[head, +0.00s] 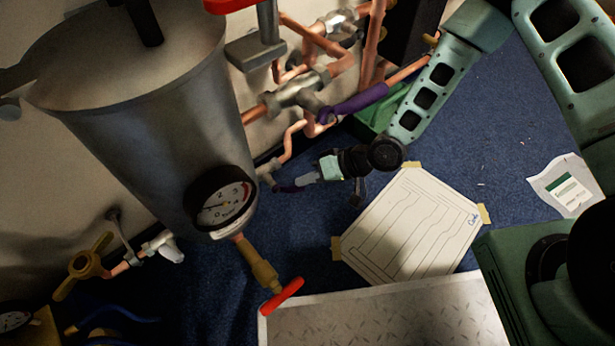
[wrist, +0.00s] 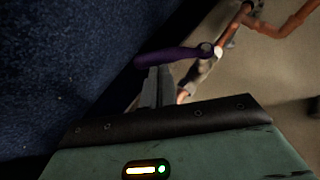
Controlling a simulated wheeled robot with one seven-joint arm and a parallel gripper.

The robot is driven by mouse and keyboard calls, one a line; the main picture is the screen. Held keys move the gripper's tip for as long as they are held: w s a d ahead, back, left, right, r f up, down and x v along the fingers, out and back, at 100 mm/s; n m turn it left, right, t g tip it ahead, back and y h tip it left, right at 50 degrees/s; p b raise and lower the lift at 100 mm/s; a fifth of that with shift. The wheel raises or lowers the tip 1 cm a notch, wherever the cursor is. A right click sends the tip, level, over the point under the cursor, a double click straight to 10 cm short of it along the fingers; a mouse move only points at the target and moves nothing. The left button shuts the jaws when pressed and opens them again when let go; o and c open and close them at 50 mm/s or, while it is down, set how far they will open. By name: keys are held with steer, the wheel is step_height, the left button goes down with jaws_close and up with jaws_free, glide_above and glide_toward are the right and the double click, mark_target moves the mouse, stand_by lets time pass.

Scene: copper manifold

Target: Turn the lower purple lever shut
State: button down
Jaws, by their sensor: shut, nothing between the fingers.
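The lower purple lever (head: 287,188) is a short dark bar low on the copper pipework, right of the tank in the head view. In the wrist view the lever (wrist: 168,56) lies roughly across the picture, its right end at a metal valve fitting. My gripper (head: 300,181) is shut and empty, its fingertips close beside the lever. In the wrist view the fingertips (wrist: 160,72) sit just below the lever; I cannot tell whether they touch it. Part of the lever is hard to make out behind the fingers in the head view.
An upper purple lever (head: 355,103) sticks out above my gripper. A grey tank (head: 150,110) with a gauge (head: 221,203) stands left. A red-handled valve (head: 283,296) hangs below it.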

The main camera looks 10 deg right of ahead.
steer(key=shift+f, duration=0.2)
steer(key=shift+m+g+y, duration=0.4)
steer(key=shift+y, duration=0.5)
steer(key=shift+s+a+f, duration=0.3)
steer(key=shift+a+f, duration=0.15)
steer(key=shift+f, duration=0.35)
steer(key=shift+s+a+f, duration=0.3)
steer(key=shift+a+f, duration=0.15)
steer(key=shift+f, duration=0.35)
steer(key=shift+s+a+f, duration=0.3)
steer(key=shift+a+f, duration=0.15)
steer(key=shift+f, duration=0.35)
steer(key=shift+s+a+f, duration=0.1)
